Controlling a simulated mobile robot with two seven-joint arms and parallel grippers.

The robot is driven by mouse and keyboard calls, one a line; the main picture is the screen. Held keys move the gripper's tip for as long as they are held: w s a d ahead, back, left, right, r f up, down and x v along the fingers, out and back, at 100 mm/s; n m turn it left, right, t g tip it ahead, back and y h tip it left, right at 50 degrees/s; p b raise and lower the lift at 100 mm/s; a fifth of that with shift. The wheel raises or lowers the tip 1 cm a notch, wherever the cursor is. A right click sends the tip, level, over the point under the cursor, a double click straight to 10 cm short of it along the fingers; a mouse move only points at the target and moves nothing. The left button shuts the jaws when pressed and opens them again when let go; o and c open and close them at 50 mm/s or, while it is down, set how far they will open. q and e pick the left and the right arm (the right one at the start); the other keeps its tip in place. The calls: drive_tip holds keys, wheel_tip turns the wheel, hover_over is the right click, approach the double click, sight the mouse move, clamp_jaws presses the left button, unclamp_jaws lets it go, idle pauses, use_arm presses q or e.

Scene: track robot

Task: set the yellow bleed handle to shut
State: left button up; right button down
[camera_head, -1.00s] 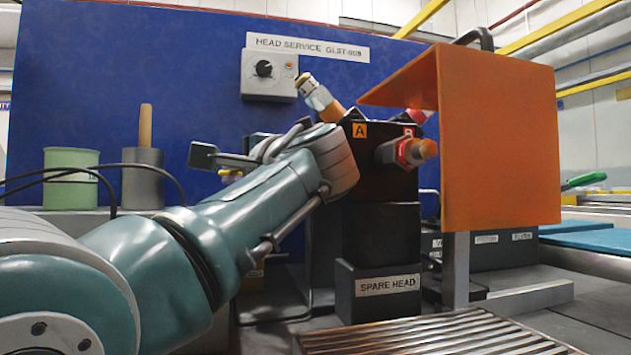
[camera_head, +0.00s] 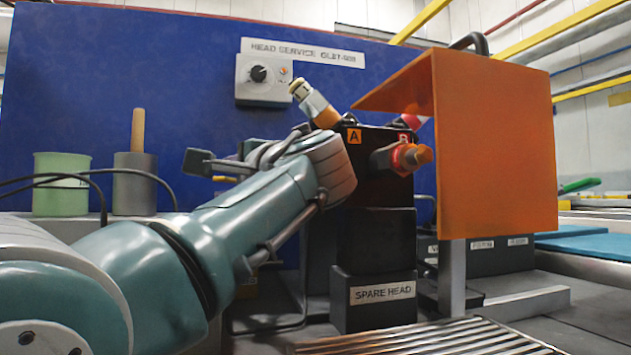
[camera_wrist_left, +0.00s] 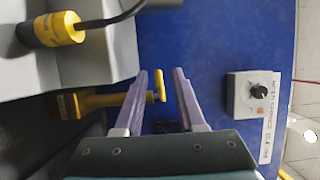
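The yellow handle (camera_wrist_left: 134,98) shows in the left wrist view, with a yellow bar running left to a dark, labelled block and a short yellow end piece (camera_wrist_left: 160,85). My left gripper (camera_wrist_left: 162,76) is open, and that end piece appears in the gap between its two fingers. I cannot tell whether either finger touches it. In the head view my left gripper (camera_head: 212,163) is in front of the blue panel, and a small yellow piece (camera_head: 225,179) shows just below it. The rest of the handle is hidden there. My right gripper is not in view.
A yellow cylinder (camera_wrist_left: 58,29) with a black cable is near the gripper. A green cup (camera_head: 60,185) and grey cup (camera_head: 135,190) stand left. The spare head (camera_head: 376,240) and orange guard (camera_head: 495,145) are right of my arm. A knob box (camera_head: 264,80) is on the blue panel (camera_head: 120,90).

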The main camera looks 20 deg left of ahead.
use_arm(q)
drive_tip(key=shift+d, duration=0.1)
drive_tip(key=v, duration=0.7)
drive_tip(key=shift+s+p, duration=0.15)
drive_tip(key=shift+p, duration=0.3)
drive_tip(key=shift+d, duration=0.1)
drive_tip(key=shift+c, duration=0.3)
